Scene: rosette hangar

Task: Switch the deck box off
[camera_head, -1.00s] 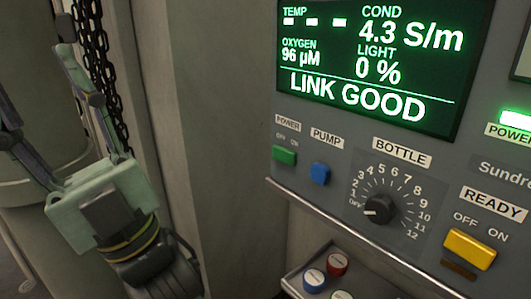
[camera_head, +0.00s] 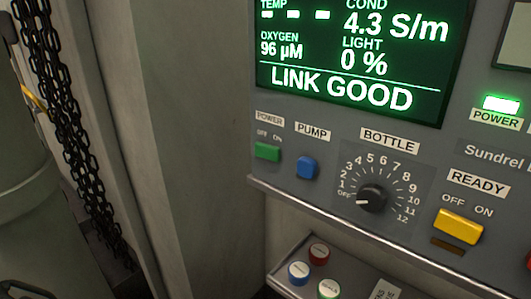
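The deck box (camera_head: 232,165) is a grey panel filling the right of the head view. A green switch (camera_head: 267,152) sits under the POWER label with OFF on the left and ON on the right. I cannot tell for sure which way it is set. The green POWER lamp (camera_head: 501,103) at the right is lit. My gripper is not in view.
A blue PUMP switch (camera_head: 307,167), a black BOTTLE dial (camera_head: 371,198) and a yellow READY switch (camera_head: 458,227) sit beside the power switch. A tray (camera_head: 283,268) below holds red, blue and green caps. A black chain (camera_head: 75,130) hangs at left.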

